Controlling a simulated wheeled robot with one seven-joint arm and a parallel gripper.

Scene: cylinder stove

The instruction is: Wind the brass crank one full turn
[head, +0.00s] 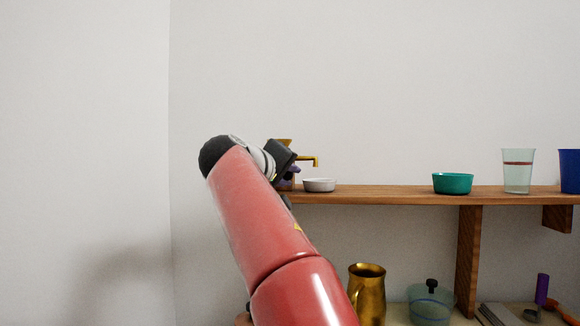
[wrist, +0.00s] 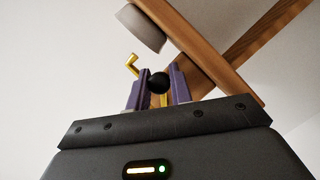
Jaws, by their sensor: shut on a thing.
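A brass device with a funnel-like top (head: 285,143) and a bent spout (head: 309,160) stands at the left end of the wooden shelf, partly hidden by my arm. In the wrist view its bent brass spout (wrist: 132,66) shows left of the fingers. My gripper (head: 290,174) has purple fingers and is shut on a round black knob (wrist: 159,82), one finger on each side. A short brass piece of the crank (wrist: 164,101) shows just below the knob. The rest of the crank is hidden in both views.
A white bowl (head: 320,185) sits on the shelf (head: 390,194) right of the device, close to my gripper. A teal bowl (head: 453,183), a clear glass (head: 517,172) and a blue cup (head: 570,171) stand farther right. A brass pitcher (head: 370,295) stands below.

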